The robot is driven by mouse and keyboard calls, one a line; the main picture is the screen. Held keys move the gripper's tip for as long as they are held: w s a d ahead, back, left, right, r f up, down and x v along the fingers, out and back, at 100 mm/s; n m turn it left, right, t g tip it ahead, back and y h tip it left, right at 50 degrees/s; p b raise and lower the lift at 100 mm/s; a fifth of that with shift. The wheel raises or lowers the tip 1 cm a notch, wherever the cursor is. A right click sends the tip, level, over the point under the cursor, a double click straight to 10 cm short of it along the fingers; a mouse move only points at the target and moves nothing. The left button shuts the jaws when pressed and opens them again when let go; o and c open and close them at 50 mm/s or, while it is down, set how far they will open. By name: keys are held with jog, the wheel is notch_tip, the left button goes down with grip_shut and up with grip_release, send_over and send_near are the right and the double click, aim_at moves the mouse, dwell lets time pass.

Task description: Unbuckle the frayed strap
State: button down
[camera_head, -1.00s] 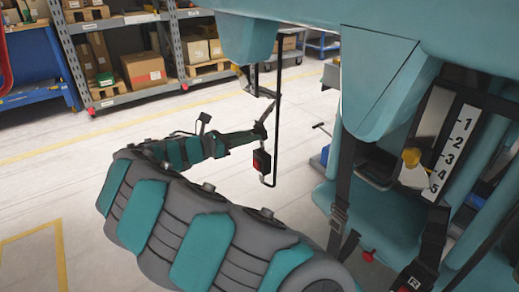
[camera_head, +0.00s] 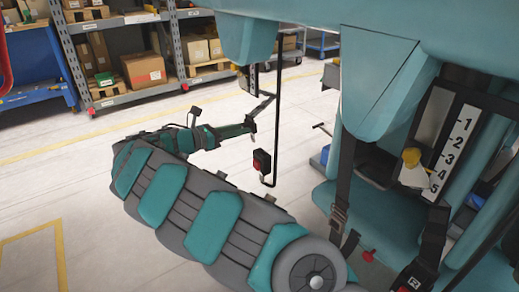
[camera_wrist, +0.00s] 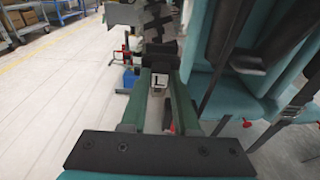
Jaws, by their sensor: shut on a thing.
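My gripper (camera_head: 249,126) is at the end of my arm, left of the seat. It is shut on a dark strap-like piece (camera_head: 262,106); in the wrist view a dark, ragged piece (camera_wrist: 160,56) lies at the fingertips (camera_wrist: 160,78). I cannot tell whether it is the frayed strap. A black buckle with a red button (camera_head: 262,160) hangs just below and right of the fingertips, by a thin black rod (camera_head: 277,110). A black strap with a buckle (camera_head: 339,212) runs down the seat. Another buckle (camera_head: 414,281) is at the lower right. No fraying is clear on these straps.
The teal seat (camera_head: 385,215) and overhead teal body (camera_head: 385,80) close off the right side. A scale numbered 1 to 5 (camera_head: 452,145) with a yellow pointer (camera_head: 411,157) stands there. Shelves with boxes (camera_head: 143,70) are at the back. The floor on the left is clear.

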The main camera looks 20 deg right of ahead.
jog(key=shift+w+a, duration=0.3)
jog(key=shift+w, duration=0.5)
jog(key=shift+w+a, duration=0.35)
jog(key=shift+w, duration=0.5)
jog(key=shift+w+a, duration=0.3)
jog(key=shift+w, duration=0.5)
